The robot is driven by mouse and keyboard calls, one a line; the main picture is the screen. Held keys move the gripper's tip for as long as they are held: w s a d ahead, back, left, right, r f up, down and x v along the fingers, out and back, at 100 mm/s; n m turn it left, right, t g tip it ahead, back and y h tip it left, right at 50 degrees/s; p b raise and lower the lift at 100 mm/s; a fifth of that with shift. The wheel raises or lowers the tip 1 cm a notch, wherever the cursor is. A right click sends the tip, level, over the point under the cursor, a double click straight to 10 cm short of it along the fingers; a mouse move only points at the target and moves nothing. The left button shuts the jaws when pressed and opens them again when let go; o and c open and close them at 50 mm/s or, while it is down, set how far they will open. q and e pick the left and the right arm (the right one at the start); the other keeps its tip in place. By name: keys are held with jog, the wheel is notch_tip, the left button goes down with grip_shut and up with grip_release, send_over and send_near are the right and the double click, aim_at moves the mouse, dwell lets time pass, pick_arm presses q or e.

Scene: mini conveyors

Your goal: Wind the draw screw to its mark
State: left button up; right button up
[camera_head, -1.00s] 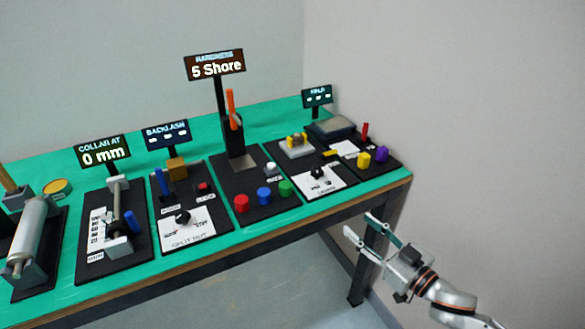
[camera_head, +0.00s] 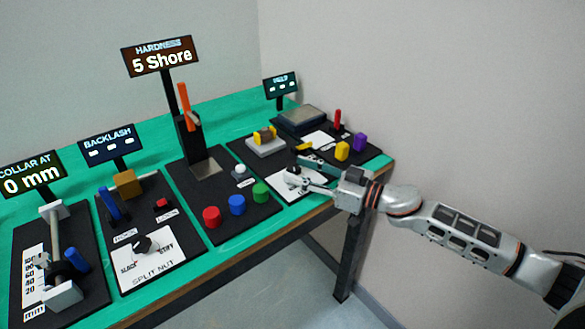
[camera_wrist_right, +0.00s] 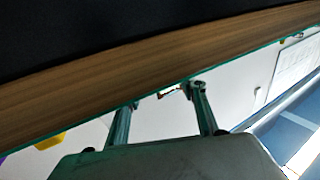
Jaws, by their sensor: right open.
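The draw screw (camera_head: 54,234) is a grey rod on a black base at the lower left of the head view. A white scale (camera_head: 32,279) in mm lies beside it. A blue handle (camera_head: 76,259) stands near its front end block. The display above it (camera_head: 30,175) reads "COLLAR AT 0 mm". My right gripper (camera_head: 304,172) is open over the front of the laminate-style panel at the right, far from the draw screw. Its two fingers also show apart in the right wrist view (camera_wrist_right: 166,95), with nothing clearly between them. My left gripper is out of view.
Between gripper and draw screw stand the hardness post (camera_head: 187,120), the red (camera_head: 211,217), blue (camera_head: 237,205) and green (camera_head: 260,193) buttons, and the split nut panel (camera_head: 152,259). The table's front edge (camera_head: 300,224) runs below the gripper. Floor in front is clear.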

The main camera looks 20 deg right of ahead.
jog(key=shift+x, duration=1.15)
